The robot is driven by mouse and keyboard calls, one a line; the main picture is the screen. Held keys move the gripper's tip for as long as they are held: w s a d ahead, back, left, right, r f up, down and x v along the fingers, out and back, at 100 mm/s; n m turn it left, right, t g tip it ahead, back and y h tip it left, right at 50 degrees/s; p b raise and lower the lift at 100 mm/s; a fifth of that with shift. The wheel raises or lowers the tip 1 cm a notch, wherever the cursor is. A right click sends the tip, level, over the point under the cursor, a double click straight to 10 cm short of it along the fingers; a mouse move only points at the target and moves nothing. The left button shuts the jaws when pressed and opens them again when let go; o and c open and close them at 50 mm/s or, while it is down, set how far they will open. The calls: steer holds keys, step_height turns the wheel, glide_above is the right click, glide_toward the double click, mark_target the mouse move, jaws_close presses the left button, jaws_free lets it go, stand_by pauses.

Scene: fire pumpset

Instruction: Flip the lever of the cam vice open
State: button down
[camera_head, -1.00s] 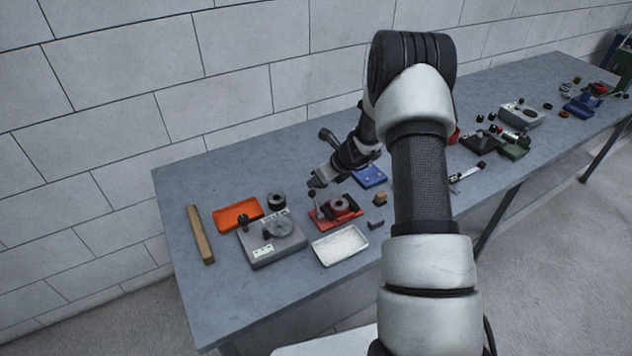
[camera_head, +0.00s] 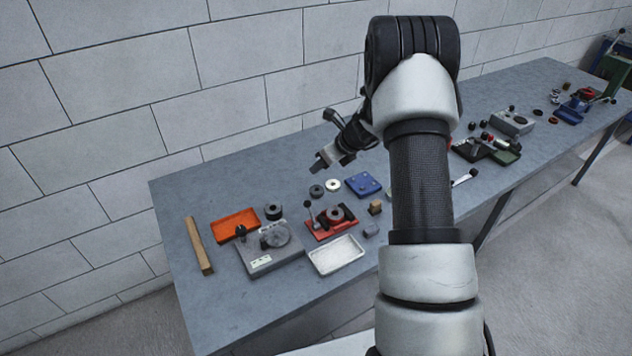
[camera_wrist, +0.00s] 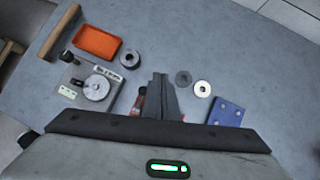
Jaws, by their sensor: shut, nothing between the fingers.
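The red vice (camera_head: 331,226), which looks like the cam vice, sits on the near part of the bench. Its lever (camera_head: 309,213) stands up at its left side with a dark ball knob on top. A round dark part with a red centre sits on the vice. My gripper (camera_head: 318,163) is shut and empty, above and behind the vice, apart from the lever.
A grey fixture (camera_head: 270,247) and an orange tray (camera_head: 236,224) stand left of the vice. A white tray (camera_head: 338,255) lies in front. A blue plate (camera_head: 363,184) and two rings (camera_head: 332,185) lie behind.

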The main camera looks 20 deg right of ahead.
steer(key=shift+w+d+r, duration=0.1)
steer(key=shift+w+r, duration=0.1)
steer(key=shift+r, duration=0.45)
steer(key=shift+w+d+r, duration=0.1)
steer(key=shift+w+r, duration=0.1)
steer(key=shift+r, duration=0.4)
steer(key=shift+w+d+r, duration=0.1)
steer(key=shift+w+r, duration=0.1)
steer(key=shift+r, duration=0.45)
